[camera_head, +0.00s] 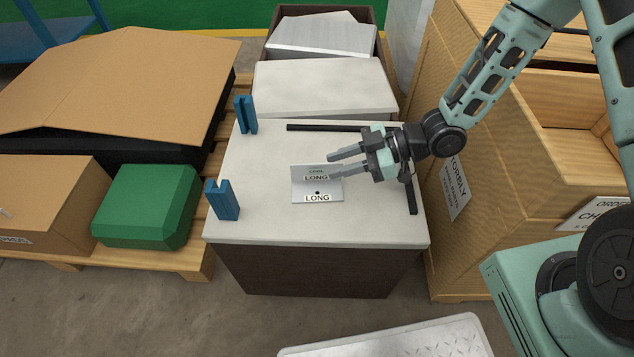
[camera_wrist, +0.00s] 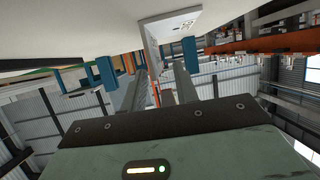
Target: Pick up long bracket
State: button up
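The long bracket (camera_head: 303,188) is a grey metal piece labelled LONG on the pale bench top. In the wrist view its plate (camera_wrist: 180,24) and a flange standing off it (camera_wrist: 151,60) show. My gripper (camera_head: 331,164) reaches in level from the right, its fingers pointing left at the bracket's right part. The fingers are apart, one on the far side and one overlapping the bracket in the head view. In the wrist view the flange stands between the finger lines of my gripper (camera_wrist: 160,88), with a visible gap. Contact cannot be told.
Two blue slotted posts (camera_head: 223,200) (camera_head: 245,115) stand along the left edge of the bench top (camera_head: 265,225). Black strips (camera_head: 325,128) lie at its back and right. A wooden crate (camera_head: 470,250) stands close on the right. The bench's front area is clear.

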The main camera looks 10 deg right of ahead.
aim_at(316, 164)
jog(key=x, duration=0.1)
jog(key=b+x, duration=0.1)
jog(key=x, duration=0.3)
jog(key=shift+w+a+r+b, duration=0.25)
jog(key=shift+b, duration=0.1)
grip_shut()
